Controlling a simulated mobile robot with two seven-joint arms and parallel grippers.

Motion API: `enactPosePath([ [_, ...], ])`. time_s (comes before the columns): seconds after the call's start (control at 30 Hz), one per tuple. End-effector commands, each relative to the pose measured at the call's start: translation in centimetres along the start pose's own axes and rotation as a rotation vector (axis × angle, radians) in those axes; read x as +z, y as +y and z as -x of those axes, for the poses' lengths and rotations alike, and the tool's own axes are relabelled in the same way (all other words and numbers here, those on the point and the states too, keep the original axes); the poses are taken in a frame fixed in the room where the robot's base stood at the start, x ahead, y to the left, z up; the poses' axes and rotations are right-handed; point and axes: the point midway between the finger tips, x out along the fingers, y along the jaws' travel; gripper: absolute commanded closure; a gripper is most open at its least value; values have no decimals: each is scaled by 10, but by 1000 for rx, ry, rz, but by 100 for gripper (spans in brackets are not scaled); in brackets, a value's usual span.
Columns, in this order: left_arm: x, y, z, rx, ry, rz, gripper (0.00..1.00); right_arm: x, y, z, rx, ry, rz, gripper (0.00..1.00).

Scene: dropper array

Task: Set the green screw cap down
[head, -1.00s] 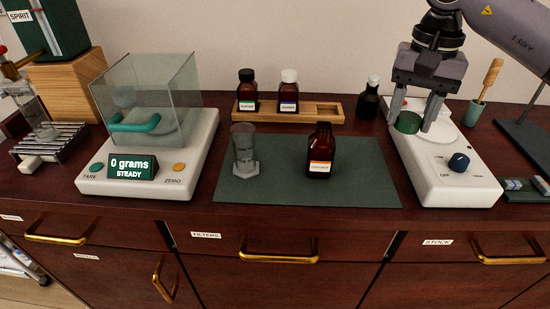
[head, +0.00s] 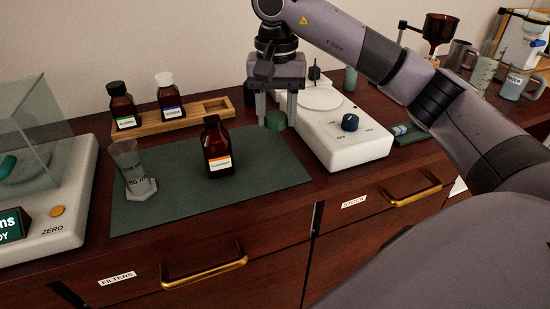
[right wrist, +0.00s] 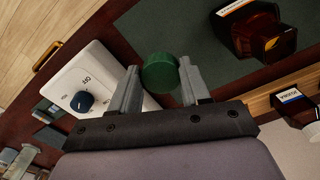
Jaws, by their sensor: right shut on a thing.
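The green screw cap (head: 276,121) is held between the fingertips of my right gripper (head: 277,112), low over the bench by the back right corner of the green mat, just left of the white stirrer. In the right wrist view, the cap (right wrist: 160,70) sits between the two fingers of the gripper (right wrist: 159,80). I cannot tell whether it touches the bench. An amber bottle (head: 217,152) with an orange-striped label stands upright on the green mat (head: 260,172); its open neck faces the right wrist view (right wrist: 270,43). My left gripper is out of view.
The white stirrer (head: 350,143) with a blue knob stands right of the gripper. A wooden rack (head: 195,119) holds two capped bottles behind the mat. A clear beaker (head: 131,170) stands at the mat's left. The mat's right part is clear.

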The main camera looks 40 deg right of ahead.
Motion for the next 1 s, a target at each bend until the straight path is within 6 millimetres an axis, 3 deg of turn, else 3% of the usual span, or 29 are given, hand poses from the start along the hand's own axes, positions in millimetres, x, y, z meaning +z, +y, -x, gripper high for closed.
enactPosePath([
  [0.03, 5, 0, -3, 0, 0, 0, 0, 1, 0, -14, 1, -4, 2, 63],
  [0.2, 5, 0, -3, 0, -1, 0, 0, 0, 0, -44, 2, -1, 0, 63],
  [0.47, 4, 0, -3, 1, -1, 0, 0, 0, 0, -63, 2, -1, -1, 63],
  [0.7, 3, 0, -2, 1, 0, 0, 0, 0, 1, -97, 2, -2, 0, 63],
  [1.0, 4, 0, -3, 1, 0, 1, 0, 0, 0, -101, 0, 1, 0, 63],
])
